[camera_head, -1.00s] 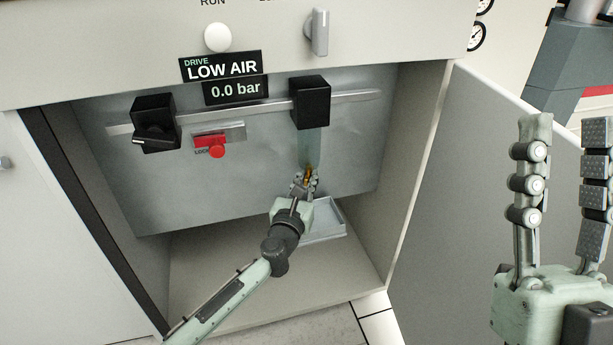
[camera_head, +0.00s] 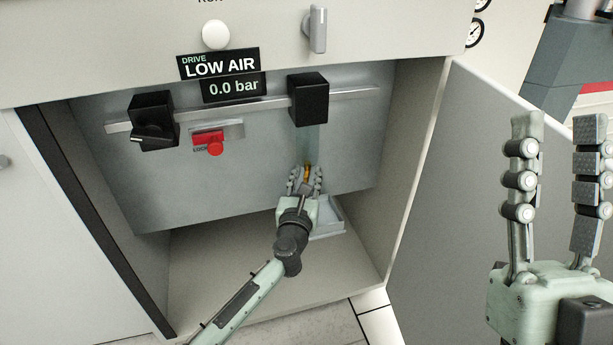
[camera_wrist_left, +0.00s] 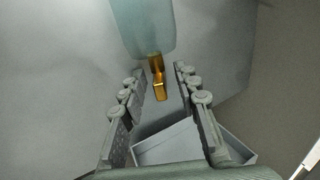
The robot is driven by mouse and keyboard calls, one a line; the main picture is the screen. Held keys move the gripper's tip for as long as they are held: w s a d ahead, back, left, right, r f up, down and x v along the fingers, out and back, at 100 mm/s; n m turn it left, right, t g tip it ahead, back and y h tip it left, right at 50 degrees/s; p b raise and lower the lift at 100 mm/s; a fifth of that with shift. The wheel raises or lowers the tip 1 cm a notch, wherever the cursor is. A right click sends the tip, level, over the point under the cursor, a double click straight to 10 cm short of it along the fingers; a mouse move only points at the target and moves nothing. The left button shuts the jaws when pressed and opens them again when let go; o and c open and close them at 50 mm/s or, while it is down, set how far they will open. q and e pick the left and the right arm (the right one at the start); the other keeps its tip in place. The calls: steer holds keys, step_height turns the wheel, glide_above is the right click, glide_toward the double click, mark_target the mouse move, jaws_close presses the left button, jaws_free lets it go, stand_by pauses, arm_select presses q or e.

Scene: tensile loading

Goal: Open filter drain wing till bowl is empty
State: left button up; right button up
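The filter has a black head (camera_head: 309,98) on the metal rail and a translucent bluish bowl (camera_head: 307,140) below it, which also shows in the left wrist view (camera_wrist_left: 142,25). The brass drain wing (camera_wrist_left: 158,82) hangs under the bowl. My left gripper (camera_head: 306,176) is open; in the left wrist view its fingers (camera_wrist_left: 160,88) stand on either side of the wing, apart from it. Whether liquid is in the bowl is unclear. My right gripper (camera_head: 555,130) is open and empty at the right, outside the cabinet.
A grey tray (camera_head: 328,228) lies below the filter, partly hidden by my left gripper. A black regulator (camera_head: 153,122) and a red lockout valve (camera_head: 213,143) sit to the left. The display (camera_head: 234,87) reads 0.0 bar. The open cabinet door (camera_head: 460,200) stands at the right.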

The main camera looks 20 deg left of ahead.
arm_select(q)
steer(key=s+d, duration=0.2)
steer(key=s, duration=1)
steer(key=shift+w, duration=0.1)
